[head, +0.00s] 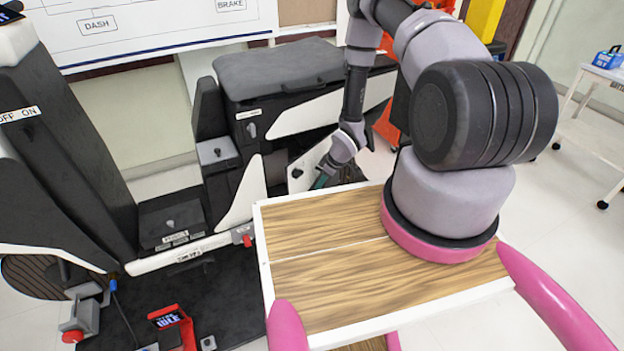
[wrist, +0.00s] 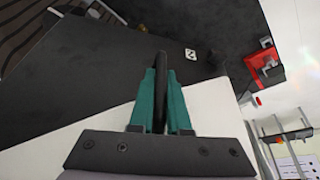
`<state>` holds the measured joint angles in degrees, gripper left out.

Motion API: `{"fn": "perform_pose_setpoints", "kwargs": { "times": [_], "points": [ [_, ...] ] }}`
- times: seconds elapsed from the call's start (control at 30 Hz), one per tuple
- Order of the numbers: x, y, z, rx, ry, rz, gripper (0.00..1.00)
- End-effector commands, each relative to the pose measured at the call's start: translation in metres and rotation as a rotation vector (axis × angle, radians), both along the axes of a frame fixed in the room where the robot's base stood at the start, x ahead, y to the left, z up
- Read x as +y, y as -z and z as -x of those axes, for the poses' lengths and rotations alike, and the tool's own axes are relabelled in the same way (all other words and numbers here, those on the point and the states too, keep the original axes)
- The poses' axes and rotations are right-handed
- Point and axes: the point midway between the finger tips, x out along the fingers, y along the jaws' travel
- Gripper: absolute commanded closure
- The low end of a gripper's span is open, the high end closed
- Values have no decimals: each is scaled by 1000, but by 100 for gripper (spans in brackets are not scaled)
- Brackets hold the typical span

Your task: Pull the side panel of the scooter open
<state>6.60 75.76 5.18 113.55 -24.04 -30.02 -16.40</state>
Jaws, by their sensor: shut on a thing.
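The scooter (head: 280,70) stands ahead of me, dark with white trim. Its side panel (head: 312,158) is a white piece low on the body under the seat, partly covered by my arm; it also shows as a white surface in the wrist view (wrist: 215,100). My gripper (head: 322,181) is at the panel's lower right, partly behind the wooden deck edge. In the wrist view its teal fingers (wrist: 160,72) are shut on a dark upright handle (wrist: 160,58), one finger on each side. How far the panel stands open is hard to tell.
The dark front column (head: 60,130) rises at left. A white bench (head: 600,85) with a blue box stands at far right.

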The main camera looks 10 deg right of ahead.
Motion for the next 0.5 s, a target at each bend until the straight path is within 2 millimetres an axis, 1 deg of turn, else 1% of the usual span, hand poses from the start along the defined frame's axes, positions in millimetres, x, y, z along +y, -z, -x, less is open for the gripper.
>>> {"fn": "perform_pose_setpoints", "kwargs": {
  "times": [0.03, 0.1, 0.3, 0.5],
  "points": [
    [-7, -1, 4, -1, -33, 0, 100],
    [-13, -1, 9, -2, -87, 0, 100],
    [-31, -1, 21, -1, -204, 0, 100],
    [-41, 0, 28, -1, -200, 0, 100]
  ]
}}
